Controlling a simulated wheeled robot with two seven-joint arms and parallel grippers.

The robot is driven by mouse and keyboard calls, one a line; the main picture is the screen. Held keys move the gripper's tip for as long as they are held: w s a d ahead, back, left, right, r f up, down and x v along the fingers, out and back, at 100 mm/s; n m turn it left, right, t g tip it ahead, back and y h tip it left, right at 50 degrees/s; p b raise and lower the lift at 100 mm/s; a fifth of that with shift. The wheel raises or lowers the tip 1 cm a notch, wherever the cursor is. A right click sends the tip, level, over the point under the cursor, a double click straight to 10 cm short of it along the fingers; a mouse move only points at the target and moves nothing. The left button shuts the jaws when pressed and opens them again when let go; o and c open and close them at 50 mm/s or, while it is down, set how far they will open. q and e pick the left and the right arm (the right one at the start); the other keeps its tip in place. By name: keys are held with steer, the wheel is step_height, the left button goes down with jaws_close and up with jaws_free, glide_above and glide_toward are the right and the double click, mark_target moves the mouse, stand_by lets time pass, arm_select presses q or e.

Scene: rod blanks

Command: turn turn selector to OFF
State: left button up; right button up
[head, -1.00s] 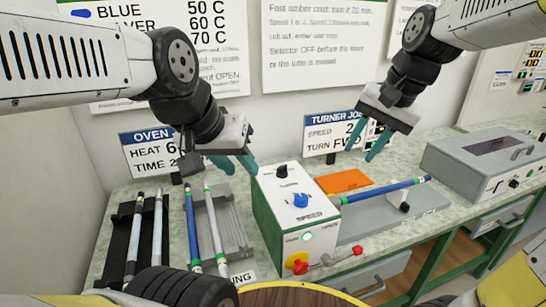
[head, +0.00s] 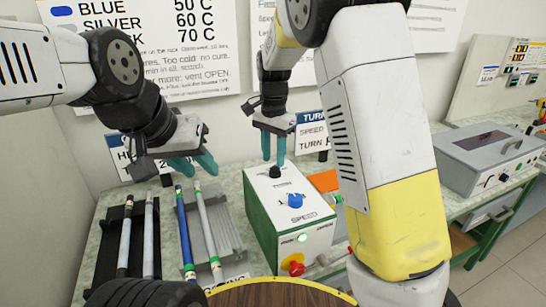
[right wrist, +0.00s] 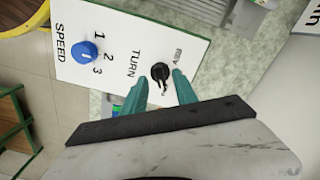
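The turn selector is a black knob (head: 275,172) on top of the white and green control box (head: 262,225), near its back edge. In the right wrist view the black knob (right wrist: 160,72) sits beside the printed words TURN and REV. My right gripper (head: 273,160) is above the selector, pointing down. Its teal fingers (right wrist: 158,92) are apart, one on each side of the knob in the picture; I cannot tell whether they touch it. My left gripper (head: 194,168) is open and empty above the rod racks, left of the box.
A blue speed knob (head: 295,200) and a red knob (head: 297,269) are on the box. Blue and silver rods (head: 187,230) lie in racks at left. A grey box (head: 485,160) stands at right.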

mark_target(275, 170)
steer(key=shift+f, duration=1.35)
jaws_close()
steer(key=shift+d+n, duration=0.1)
steer(key=shift+n, duration=0.2)
steer(key=n, duration=0.5)
steer(key=shift+d, duration=0.1)
steer(key=n, duration=0.6)
steer(key=shift+d, duration=0.1)
steer(key=shift+n, duration=0.3)
